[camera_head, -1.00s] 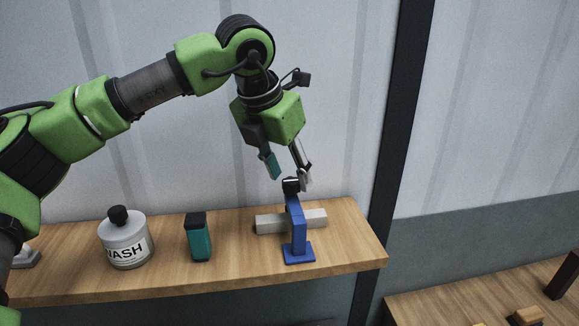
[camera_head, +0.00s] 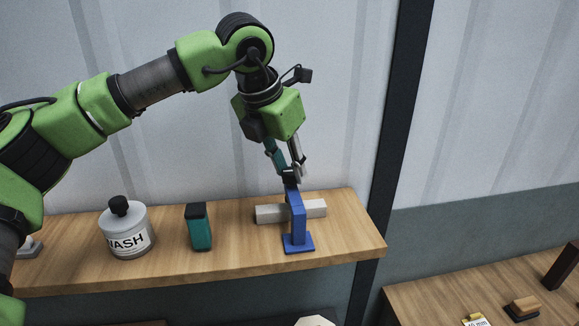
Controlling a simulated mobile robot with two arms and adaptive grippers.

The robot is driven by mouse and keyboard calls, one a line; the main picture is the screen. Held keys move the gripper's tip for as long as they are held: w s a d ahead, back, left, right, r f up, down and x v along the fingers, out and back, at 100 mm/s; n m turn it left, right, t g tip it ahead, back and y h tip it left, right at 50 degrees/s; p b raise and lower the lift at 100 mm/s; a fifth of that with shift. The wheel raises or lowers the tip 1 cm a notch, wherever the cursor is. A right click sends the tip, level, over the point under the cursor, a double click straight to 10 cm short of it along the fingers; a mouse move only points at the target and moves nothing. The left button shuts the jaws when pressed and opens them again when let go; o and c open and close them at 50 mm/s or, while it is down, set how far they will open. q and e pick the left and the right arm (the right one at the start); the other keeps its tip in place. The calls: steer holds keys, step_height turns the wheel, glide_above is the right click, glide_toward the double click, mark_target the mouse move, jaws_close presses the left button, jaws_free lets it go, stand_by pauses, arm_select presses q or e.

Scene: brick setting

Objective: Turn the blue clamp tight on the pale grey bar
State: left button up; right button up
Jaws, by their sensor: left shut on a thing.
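The blue clamp (camera_head: 298,226) stands upright on its flat foot near the right end of the wooden shelf. The pale grey bar (camera_head: 268,213) lies level behind the clamp's upright and shows on both sides of it. My left gripper (camera_head: 289,176) comes down from above and is shut on the dark knob at the clamp's top. The fingers hide most of the knob. I cannot tell from here how firmly the clamp presses on the bar. My right gripper is not in view.
A teal box (camera_head: 200,232) with a dark top and a white WASH bottle (camera_head: 122,240) stand left of the clamp on the shelf (camera_head: 340,235). A dark post (camera_head: 399,120) rises behind the shelf's right end. A lower wooden surface (camera_head: 430,300) at right holds small items.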

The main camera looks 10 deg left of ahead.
arm_select(q)
steer(key=shift+m+h+b, duration=0.35)
steer(key=shift+m+h, duration=0.05)
steer(key=shift+m, duration=0.6)
steer(key=m+g, duration=0.1)
steer(key=m, duration=0.1)
steer(key=shift+a+m+h, duration=0.1)
steer(key=shift+m+h, duration=0.2)
steer(key=shift+h, duration=0.1)
steer(key=m, duration=0.1)
steer(key=m+g+p, duration=0.1)
steer(key=m, duration=0.1)
steer(key=m+h+p, duration=0.1)
steer(key=m, duration=0.1)
steer(key=shift+w+r+g, duration=0.2)
steer(key=shift+r+g, duration=0.05)
steer(key=shift+g, duration=0.15)
steer(key=shift+w+m+g+p, duration=0.1)
steer(key=shift+m+g+p, duration=0.45)
steer(key=shift+m, duration=1.15)
steer(key=o, duration=1.1)
steer(key=shift+a+f, duration=0.1)
